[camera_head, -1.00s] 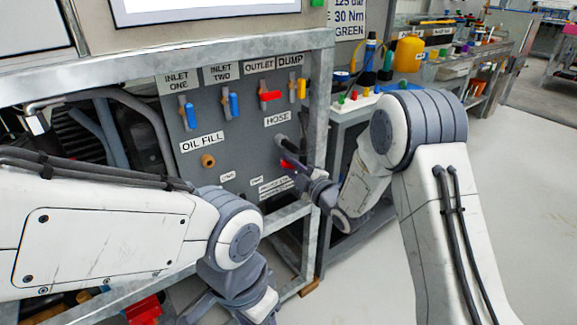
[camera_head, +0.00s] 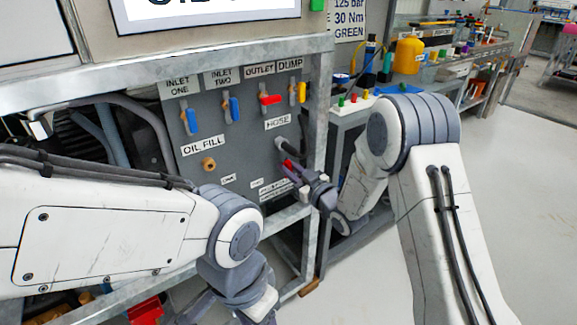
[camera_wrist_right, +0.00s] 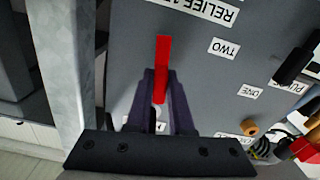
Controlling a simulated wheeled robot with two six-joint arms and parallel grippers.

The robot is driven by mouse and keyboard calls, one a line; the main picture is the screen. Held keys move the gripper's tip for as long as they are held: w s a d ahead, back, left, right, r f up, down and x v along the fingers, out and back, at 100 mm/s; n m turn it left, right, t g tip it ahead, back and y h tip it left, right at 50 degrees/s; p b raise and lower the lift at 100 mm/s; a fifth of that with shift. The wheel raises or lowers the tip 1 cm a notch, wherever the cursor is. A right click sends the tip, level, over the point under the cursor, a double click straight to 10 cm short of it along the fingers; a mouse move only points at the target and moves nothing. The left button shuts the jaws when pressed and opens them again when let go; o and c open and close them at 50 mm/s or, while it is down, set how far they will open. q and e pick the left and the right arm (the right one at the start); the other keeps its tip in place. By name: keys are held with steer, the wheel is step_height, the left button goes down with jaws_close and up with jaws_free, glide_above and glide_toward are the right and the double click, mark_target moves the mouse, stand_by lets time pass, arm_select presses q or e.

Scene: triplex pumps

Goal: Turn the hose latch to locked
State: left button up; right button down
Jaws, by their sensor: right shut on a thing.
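The hose latch is a small red lever (camera_head: 288,164) below the HOSE label (camera_head: 277,123), on the lower right of the grey panel. My right gripper (camera_head: 297,172) is shut on this lever. In the right wrist view the red lever (camera_wrist_right: 162,62) stands between the two dark fingers (camera_wrist_right: 161,90) and sticks out past their tips. The grey hose fitting (camera_head: 281,144) is just above the lever; the fingers partly hide this area. My left gripper (camera_head: 228,308) hangs low at the bottom edge, away from the panel. Its fingertips are cut off.
Blue, red and yellow valve levers (camera_head: 234,108) sit along the panel's top. The brown oil fill cap (camera_head: 209,164) is at its left. A metal frame post (camera_head: 317,120) stands close to my right gripper. A bench (camera_head: 352,104) with small coloured items is behind.

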steer(key=shift+m, duration=0.9)
steer(key=shift+f, duration=0.1)
steer(key=c, duration=0.8)
jaws_free()
steer(key=p+v, duration=0.1)
steer(key=v, duration=0.9)
steer(key=shift+s+d, duration=0.15)
steer(key=shift+s, duration=0.05)
